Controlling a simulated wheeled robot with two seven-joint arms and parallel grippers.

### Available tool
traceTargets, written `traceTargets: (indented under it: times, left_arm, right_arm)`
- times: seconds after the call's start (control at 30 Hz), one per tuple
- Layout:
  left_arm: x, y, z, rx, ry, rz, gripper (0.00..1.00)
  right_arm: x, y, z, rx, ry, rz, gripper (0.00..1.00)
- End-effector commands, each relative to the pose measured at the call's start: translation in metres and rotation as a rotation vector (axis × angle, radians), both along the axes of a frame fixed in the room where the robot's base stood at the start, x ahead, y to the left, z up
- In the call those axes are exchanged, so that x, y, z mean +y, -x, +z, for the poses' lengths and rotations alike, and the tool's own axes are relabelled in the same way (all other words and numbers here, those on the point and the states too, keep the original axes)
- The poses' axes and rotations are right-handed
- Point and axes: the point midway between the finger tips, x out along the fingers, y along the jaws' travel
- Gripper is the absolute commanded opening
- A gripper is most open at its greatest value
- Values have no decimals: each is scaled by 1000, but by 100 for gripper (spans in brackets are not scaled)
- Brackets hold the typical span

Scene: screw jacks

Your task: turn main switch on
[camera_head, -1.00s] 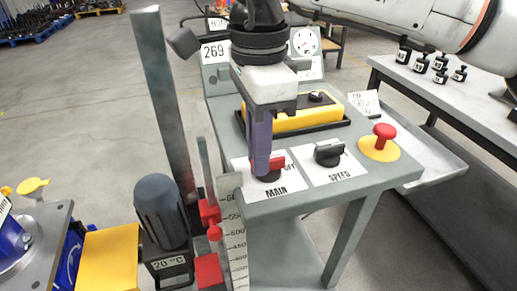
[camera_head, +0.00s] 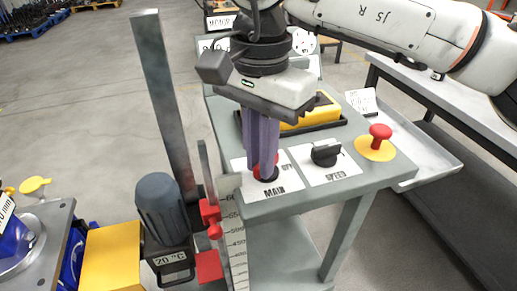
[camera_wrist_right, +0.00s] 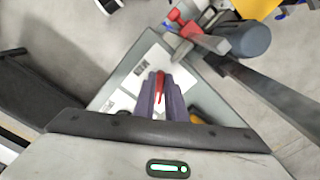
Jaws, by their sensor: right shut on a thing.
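The main switch (camera_head: 266,172) is a red-handled rotary knob on a white plate marked MAIN, near the front left corner of the grey control desk (camera_head: 330,197). My right gripper (camera_head: 264,172) points down at it, with its purple fingers shut on the red handle. In the right wrist view the red handle (camera_wrist_right: 160,88) shows between the two fingers. The fingers hide much of the knob and part of the plate's lettering. My left gripper is in neither view.
A black SPEED knob (camera_head: 326,153) and a red mushroom button on a yellow base (camera_head: 379,138) sit to the right on the desk. A yellow box (camera_head: 318,112) lies behind. A tall grey post (camera_head: 165,100) and a dark motor (camera_head: 163,208) stand to the left.

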Motion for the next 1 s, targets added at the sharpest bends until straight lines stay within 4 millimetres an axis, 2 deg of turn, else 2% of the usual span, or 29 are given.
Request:
traceTargets:
  times: [0.6,1.0]
  left_arm:
    - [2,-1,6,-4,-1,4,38]
    - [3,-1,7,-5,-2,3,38]
  right_arm:
    - [-9,3,1,-2,-1,581,0]
    - [-13,3,1,-2,-1,876,0]
